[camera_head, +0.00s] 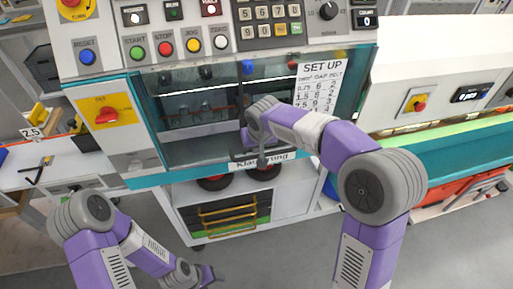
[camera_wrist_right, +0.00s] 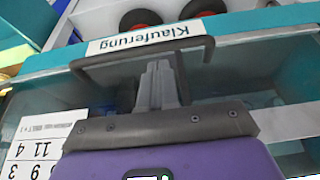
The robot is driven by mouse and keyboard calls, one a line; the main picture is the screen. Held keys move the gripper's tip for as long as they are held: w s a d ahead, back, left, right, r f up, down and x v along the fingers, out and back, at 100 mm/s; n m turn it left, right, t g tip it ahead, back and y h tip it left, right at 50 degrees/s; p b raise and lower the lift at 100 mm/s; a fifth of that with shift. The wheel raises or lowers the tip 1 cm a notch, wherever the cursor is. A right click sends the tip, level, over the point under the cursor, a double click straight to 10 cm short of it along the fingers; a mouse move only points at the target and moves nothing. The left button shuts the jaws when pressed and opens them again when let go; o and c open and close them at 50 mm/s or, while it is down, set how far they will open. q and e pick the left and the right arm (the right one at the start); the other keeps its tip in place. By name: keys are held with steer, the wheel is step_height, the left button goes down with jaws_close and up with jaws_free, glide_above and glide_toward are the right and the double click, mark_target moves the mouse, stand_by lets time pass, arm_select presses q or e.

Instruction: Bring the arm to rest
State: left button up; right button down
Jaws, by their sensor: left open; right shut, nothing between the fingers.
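My right arm (camera_head: 345,150) reaches across to the machine's front window. Its gripper (camera_wrist_right: 160,72) shows in the right wrist view with its grey fingers together and nothing between them. My left arm (camera_head: 120,240) is folded low at the left. Its gripper (camera_head: 212,275) is small in the head view, open, and apart from any object.
The machine's button panel (camera_head: 215,35) stands above the clear window (camera_head: 200,120). A red rotary switch (camera_head: 106,115) is at its left. Below is a white cabinet with yellow handles (camera_head: 228,210). Grey floor (camera_head: 290,250) lies open between my arms.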

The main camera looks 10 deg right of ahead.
steer(key=p+v, duration=0.1)
steer(key=v, duration=0.9)
steer(key=shift+p, duration=0.3)
steer(key=s+a+f+g+y, duration=0.1)
steer(key=s+f, duration=0.1)
steer(key=f, duration=1)
steer(key=s+a+f+g+y, duration=0.1)
steer(key=s+f+g+y, duration=0.1)
steer(key=f, duration=1)
steer(key=s+f+m+y, duration=0.1)
steer(key=s+f+m, duration=0.2)
steer(key=s+f, duration=1.4)
steer(key=s, duration=0.2)
steer(key=shift+s+g, duration=0.25)
steer(key=shift+g, duration=0.05)
